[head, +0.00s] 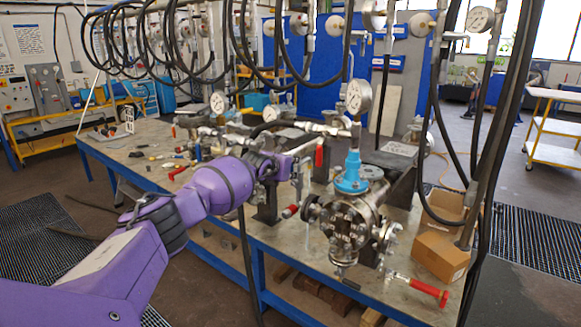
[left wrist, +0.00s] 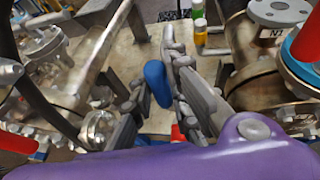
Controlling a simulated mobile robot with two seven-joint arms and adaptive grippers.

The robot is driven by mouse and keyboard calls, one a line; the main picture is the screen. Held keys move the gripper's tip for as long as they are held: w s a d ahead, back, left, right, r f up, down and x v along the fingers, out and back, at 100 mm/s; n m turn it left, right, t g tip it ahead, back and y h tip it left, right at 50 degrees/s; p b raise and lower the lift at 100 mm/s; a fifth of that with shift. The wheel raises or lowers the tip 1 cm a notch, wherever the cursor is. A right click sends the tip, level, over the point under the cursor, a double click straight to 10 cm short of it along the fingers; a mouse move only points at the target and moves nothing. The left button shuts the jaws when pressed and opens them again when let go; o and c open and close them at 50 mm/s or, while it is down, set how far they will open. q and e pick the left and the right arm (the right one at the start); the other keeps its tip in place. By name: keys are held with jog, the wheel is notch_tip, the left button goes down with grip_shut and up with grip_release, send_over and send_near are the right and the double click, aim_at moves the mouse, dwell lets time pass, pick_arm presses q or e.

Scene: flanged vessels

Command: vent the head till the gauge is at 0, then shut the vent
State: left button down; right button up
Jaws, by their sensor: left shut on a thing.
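My left gripper (head: 287,165) is at the left side of the flanged steel vessel (head: 350,222) in the head view. In the left wrist view its grey fingers (left wrist: 158,62) are closed in on a small blue handle (left wrist: 157,83), seen between them. Which fitting the blue handle belongs to cannot be told, and it does not show clearly in the head view. A round white gauge (head: 354,97) stands above the vessel's blue collar (head: 352,173); its needle is too small to read. My right gripper is not in view.
Red handles hang near the pipework (head: 319,156) and stick out at the vessel's lower right (head: 430,289). Black hoses hang in front on the right. A cardboard box (head: 440,235) stands right of the vessel. Loose fittings lie on the bench (head: 130,155).

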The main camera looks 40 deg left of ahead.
pick_arm(q)
jog(key=c, duration=1.7)
grip_release()
jog(key=shift+a+f, duration=0.1)
jog(key=shift+a, duration=0.05)
jog(key=v, duration=1.2)
